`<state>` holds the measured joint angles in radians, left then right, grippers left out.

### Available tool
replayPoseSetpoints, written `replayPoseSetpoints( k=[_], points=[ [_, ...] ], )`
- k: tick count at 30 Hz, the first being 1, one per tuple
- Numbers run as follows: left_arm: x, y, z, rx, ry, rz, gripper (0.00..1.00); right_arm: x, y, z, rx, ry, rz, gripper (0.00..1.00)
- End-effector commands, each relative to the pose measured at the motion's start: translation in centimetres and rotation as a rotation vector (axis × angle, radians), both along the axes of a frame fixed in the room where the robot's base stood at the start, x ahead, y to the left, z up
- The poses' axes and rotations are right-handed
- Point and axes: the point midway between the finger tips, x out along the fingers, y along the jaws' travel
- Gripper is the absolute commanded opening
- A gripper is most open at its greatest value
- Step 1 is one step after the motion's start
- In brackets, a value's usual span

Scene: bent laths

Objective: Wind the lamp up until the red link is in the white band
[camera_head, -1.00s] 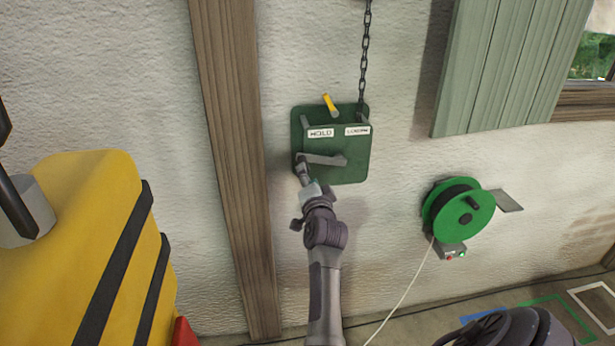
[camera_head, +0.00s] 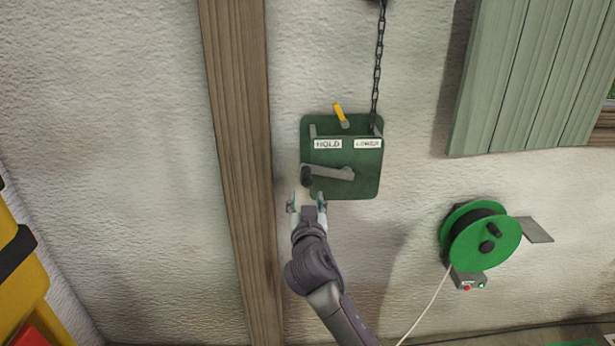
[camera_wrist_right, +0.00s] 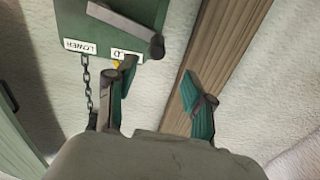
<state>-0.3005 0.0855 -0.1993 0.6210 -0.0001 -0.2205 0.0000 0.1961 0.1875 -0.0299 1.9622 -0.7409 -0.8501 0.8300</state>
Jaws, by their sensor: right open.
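The green winch box (camera_head: 368,185) is on the wall, with HOLD and LOWER labels. Its grey crank (camera_head: 332,172) points left and ends in a dark handle (camera_head: 306,176). The yellow lever (camera_head: 340,113) on top leans up and left. A dark chain (camera_head: 378,70) runs up from the box out of view. My right gripper (camera_head: 307,201) is open and empty just below the handle, apart from it. In the right wrist view the gripper (camera_wrist_right: 160,98) has spread fingers, with the handle (camera_wrist_right: 157,46) beyond them. The lamp, red link, white band and left gripper are not in view.
A wooden post (camera_head: 236,150) stands left of the winch. A green cable reel (camera_head: 483,238) with a small switch box is at the lower right. A green shutter (camera_head: 520,75) hangs at the upper right. Yellow equipment (camera_head: 22,280) is at the left edge.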

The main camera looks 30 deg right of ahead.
Motion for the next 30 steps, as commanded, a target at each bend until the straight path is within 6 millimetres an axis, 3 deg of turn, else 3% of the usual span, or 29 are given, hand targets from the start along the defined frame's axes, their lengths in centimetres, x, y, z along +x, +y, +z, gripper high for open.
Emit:
replayPoseSetpoints(
  k=[5,15,27,30],
  points=[
    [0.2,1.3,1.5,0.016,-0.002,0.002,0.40,3.5,-2.2,0.4,-0.004,0.001,-0.002,0.53],
    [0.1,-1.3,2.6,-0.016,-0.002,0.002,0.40,8.0,-4.9,0.2,-0.001,0.000,0.000,0.53],
    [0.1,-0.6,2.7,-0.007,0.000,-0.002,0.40,8.6,-5.3,0.0,0.001,-0.001,0.000,0.53],
    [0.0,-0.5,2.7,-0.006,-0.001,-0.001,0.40,8.6,-5.3,0.0,0.001,-0.001,0.000,0.38]
  ],
)
